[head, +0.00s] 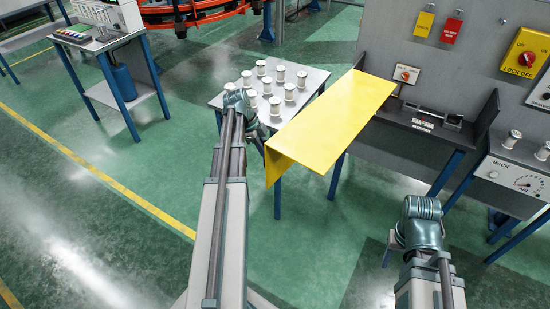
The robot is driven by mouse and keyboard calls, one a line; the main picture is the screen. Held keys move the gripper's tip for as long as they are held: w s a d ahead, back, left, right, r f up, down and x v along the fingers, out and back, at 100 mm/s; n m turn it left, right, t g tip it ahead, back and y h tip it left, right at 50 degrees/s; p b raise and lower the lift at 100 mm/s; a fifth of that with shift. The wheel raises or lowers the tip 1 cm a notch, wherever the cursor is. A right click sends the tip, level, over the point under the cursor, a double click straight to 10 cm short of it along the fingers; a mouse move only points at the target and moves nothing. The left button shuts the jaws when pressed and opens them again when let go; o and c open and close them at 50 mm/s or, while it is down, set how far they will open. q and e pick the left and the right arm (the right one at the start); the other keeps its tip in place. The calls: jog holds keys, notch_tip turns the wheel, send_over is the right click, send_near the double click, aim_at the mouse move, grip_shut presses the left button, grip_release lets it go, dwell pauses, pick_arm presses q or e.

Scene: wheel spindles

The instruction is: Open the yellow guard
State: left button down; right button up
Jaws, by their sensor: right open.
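The yellow guard (335,115) is a long bent sheet with a lip turned down at its near left end. It lies to the left of the grey machine bay, and the fixture (432,118) in the bay shows uncovered. My left arm reaches up to the white-part table, with its wrist end (259,138) close to the guard's left edge; whether it touches cannot be told, and its fingers are not clear. My right gripper (396,244) is low at the right, in front of the bay and apart from the guard. It is open, though its fingers are mostly hidden.
A table (318,78) with several white spools stands behind my left arm. A grey panel carries a yellow lock-off switch (526,52) and tags. A control box (515,172) stands at the right.

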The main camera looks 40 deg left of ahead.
pick_arm(q)
jog(key=shift+s+a, duration=0.15)
jog(key=shift+a, duration=0.1)
jog(key=c, duration=0.9)
grip_release()
jog(key=shift+o, duration=0.3)
jog(key=shift+r, duration=0.1)
jog(key=shift+a+r+p, duration=0.15)
jog(key=shift+r+p, duration=0.35)
jog(key=shift+p, duration=0.1)
jog(key=p+v, duration=1.1)
jog(key=v, duration=0.1)
jog(key=shift+r+p, duration=0.2)
jog(key=shift+p, duration=0.1)
